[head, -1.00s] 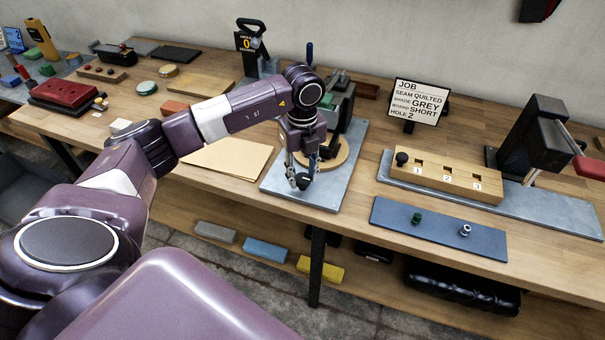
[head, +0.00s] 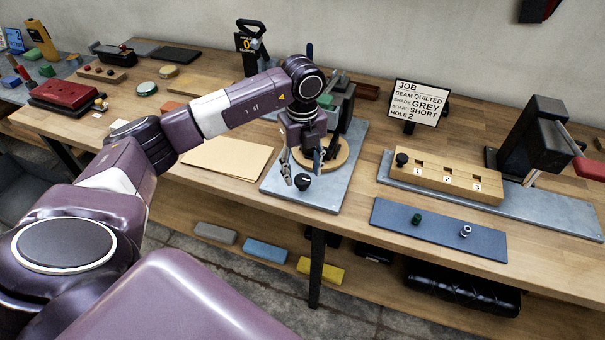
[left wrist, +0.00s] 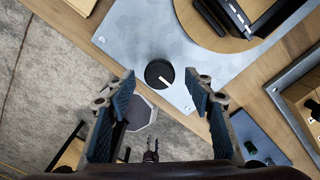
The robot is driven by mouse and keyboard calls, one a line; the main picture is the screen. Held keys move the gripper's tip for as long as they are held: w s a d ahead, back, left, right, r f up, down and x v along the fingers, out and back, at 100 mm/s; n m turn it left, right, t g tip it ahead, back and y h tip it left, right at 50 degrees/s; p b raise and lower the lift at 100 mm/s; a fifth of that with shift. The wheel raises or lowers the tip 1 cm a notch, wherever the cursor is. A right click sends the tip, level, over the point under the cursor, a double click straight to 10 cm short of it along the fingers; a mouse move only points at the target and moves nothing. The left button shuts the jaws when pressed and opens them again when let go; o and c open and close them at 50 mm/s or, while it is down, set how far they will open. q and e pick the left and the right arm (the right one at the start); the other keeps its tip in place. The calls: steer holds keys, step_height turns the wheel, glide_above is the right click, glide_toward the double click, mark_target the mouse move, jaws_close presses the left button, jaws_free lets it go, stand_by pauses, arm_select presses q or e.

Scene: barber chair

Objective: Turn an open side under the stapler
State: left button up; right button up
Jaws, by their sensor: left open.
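The stapler (head: 340,105), a dark machine with a green part, stands on a grey metal plate (head: 345,185), partly hidden behind my left arm. A round wooden turntable (head: 338,160) sits under it; what it carries is mostly hidden. A black knob (head: 302,182) with a white pointer line is at the plate's front. It also shows in the left wrist view (left wrist: 156,70), its line slanting down right. My left gripper (head: 304,168) is open just above the knob. In the left wrist view its spread fingers (left wrist: 160,82) flank the knob with clear gaps.
Tan sheets (head: 228,158) lie left of the plate. To the right are a numbered wooden block (head: 447,178), a blue mat (head: 438,228) with small parts, a black press (head: 532,135) and a job sign (head: 418,102). The table's front edge is close to the knob.

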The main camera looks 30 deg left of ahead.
mark_target(303, 178)
arm_select(q)
step_height(303, 178, up, 10)
steer(key=shift+r, duration=0.2)
stand_by(0.5)
